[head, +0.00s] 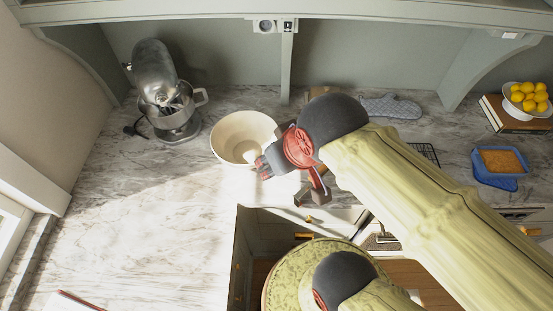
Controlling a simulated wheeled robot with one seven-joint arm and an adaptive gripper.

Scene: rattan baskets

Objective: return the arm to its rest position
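My arm (410,190) reaches from the lower right up over the counter, bent at a dark grey joint, with a red round part at its end. My gripper (266,167) shows as a small dark and red shape at the right rim of a cream bowl (228,137). It overlaps the bowl's edge in the picture; I cannot tell whether they touch. The fingers are small and partly hidden, so their opening is unclear, and I see nothing clearly held. A small pale shape lies inside the bowl.
A stand mixer (160,90) stands at the back left of the marble counter (150,220). An oven mitt (390,106), a blue dish (500,167) and a bowl of lemons (527,107) on books are at right. The left front counter is mostly clear.

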